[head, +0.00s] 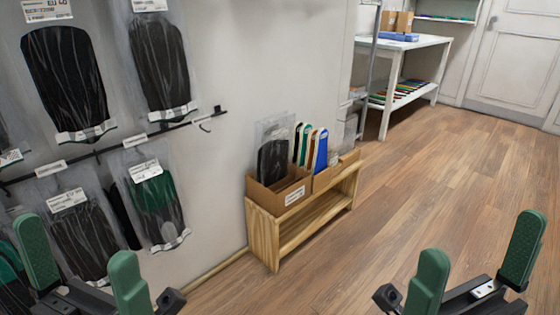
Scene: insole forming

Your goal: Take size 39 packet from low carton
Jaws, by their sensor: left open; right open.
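A low open carton (292,194) with a white label stands on the wooden bench against the wall. A clear packet (273,160) with a dark insole stands upright in it, its top above the rim. I cannot read a size on the packet or the carton. My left gripper (82,272) is open and empty at the lower left, in front of the hanging wall packets. My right gripper (474,270) is open and empty at the lower right, over the floor. Both are apart from the carton.
A second carton (348,160) beside it holds green, white, red-brown and blue insoles (320,150). The wooden bench (262,235) has an open lower shelf. Packets hang on wall rails (160,125) at left. A white table (420,42) stands behind. The wooden floor (400,200) at right is clear.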

